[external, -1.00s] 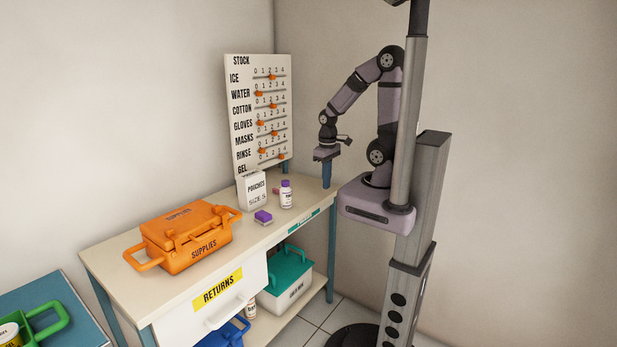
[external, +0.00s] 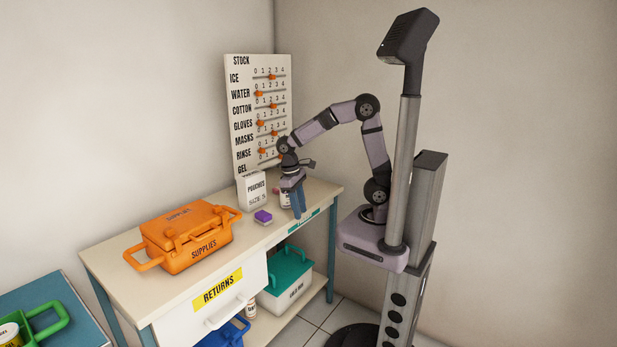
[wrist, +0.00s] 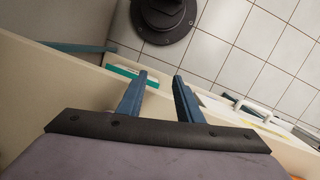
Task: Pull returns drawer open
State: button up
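The returns drawer (external: 200,322) is a white front under the left part of the bench top, with a yellow RETURNS label (external: 222,285) and a white bar handle (external: 228,312). It looks shut, its front close to the bench edge. A white handle and yellow patch at the right of the wrist view (wrist: 252,108) appear to be this drawer. My gripper (external: 300,214) points down over the bench's front edge, well to the right of the drawer and above its handle. Its two blue fingers are apart and empty in the wrist view (wrist: 160,76).
A white bottle (external: 284,199) stands just behind my fingers, partly hidden. A purple-topped block (external: 263,217), a pouches box (external: 252,190) and an orange supplies case (external: 190,240) stand on the bench. A teal-lidded box (external: 287,275) sits on the lower shelf. Floor in front is clear.

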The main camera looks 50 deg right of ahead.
jog(key=s+a+f+n+h+b, duration=0.2)
jog(key=s+a+f+n+b, duration=0.15)
jog(key=a+f+b, duration=0.75)
jog(key=n+t+y+b, duration=0.3)
jog(key=n+t+b, duration=0.85)
jog(key=t, duration=0.55)
send_near(234, 308)
jog(key=w+f, duration=0.2)
jog(key=shift+r+b+x, duration=0.15)
jog(key=shift+b+x, duration=0.1)
jog(key=shift+x, duration=1.65)
jog(key=shift+r+b+x, duration=0.1)
jog(key=shift+b+x, duration=0.15)
jog(key=shift+x, duration=1.7)
grip_shut()
